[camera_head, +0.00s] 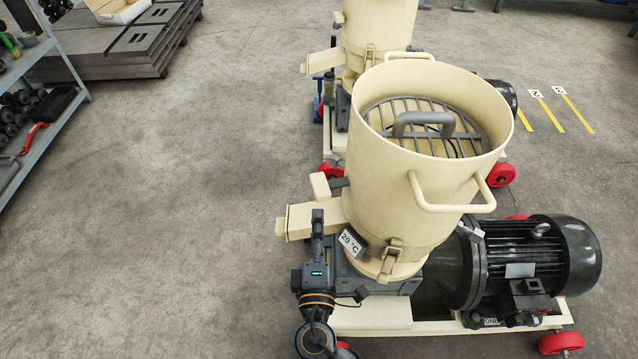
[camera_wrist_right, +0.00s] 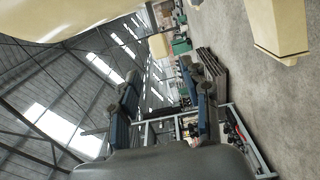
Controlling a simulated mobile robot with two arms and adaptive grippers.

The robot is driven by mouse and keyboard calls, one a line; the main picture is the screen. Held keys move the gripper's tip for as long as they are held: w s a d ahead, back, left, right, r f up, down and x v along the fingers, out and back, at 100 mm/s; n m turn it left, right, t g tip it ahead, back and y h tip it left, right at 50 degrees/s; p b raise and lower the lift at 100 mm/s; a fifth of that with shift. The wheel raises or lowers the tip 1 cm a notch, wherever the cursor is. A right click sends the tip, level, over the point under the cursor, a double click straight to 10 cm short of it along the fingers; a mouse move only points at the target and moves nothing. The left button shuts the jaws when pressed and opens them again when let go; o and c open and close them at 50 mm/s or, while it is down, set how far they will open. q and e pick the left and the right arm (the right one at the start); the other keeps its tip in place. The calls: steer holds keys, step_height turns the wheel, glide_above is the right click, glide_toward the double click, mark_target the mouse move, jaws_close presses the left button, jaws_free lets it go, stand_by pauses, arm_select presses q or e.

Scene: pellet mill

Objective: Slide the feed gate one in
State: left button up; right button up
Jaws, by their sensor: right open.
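The near cream pellet mill (camera_head: 400,180) stands right of centre in the head view. A cream block (camera_head: 320,186) on a dark grey plate sticks out from its left side, above the discharge chute (camera_head: 298,220); it looks like the feed gate, though I see no label saying so. My right gripper (camera_head: 317,218) is in front of the chute, below the block, and appears apart from the block. In the right wrist view its two fingers (camera_wrist_right: 163,95) are spread with nothing between them. A cream chute-like part (camera_wrist_right: 278,28) shows at upper right there. My left gripper is not in view.
A second mill (camera_head: 375,35) stands behind the near one. A black motor (camera_head: 540,255) is on the right. A shelf rack (camera_head: 45,100) and dark stacked plates (camera_head: 120,45) are at the left. The concrete floor (camera_head: 180,220) between is clear.

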mark_target(319, 187)
steer(key=w+p, duration=0.1)
steer(key=w, duration=1)
steer(key=shift+p, duration=0.35)
jaws_close()
